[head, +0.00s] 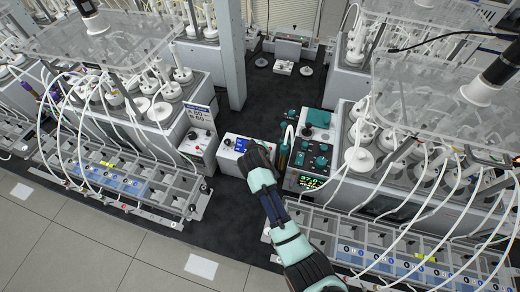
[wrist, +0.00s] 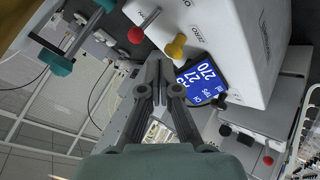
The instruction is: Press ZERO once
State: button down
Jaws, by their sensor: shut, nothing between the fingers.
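A white instrument box (wrist: 225,40) fills the upper right of the wrist view. A yellow button (wrist: 176,47) sticks out of its face beside a label that reads ZERO. A red knob (wrist: 136,34) is to its left, and a blue display (wrist: 202,80) with white digits is to its lower right. My gripper (wrist: 153,68) is shut and empty, its tips just below and left of the yellow button; I cannot tell whether they touch it. In the head view the white box (head: 229,155) stands on the dark floor, with my gripper (head: 247,160) in front of its right part, hiding the button.
A reactor unit (head: 180,130) stands left of the box, with a small white controller (head: 197,146) at its corner. A dark panel with teal knobs (head: 318,150) and a lit display (head: 311,182) is close on the right. Dark floor (head: 225,215) in front is clear.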

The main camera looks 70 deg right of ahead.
jog(key=shift+f+b, duration=0.6)
jog(key=shift+f, duration=0.25)
dwell(0.7)
jog(key=shift+r+p, duration=1.25)
jog(key=shift+r, duration=0.05)
notch_tip(320, 180, up, 5)
jog(key=p, duration=0.5)
jog(key=shift+r, duration=0.1)
dwell(0.5)
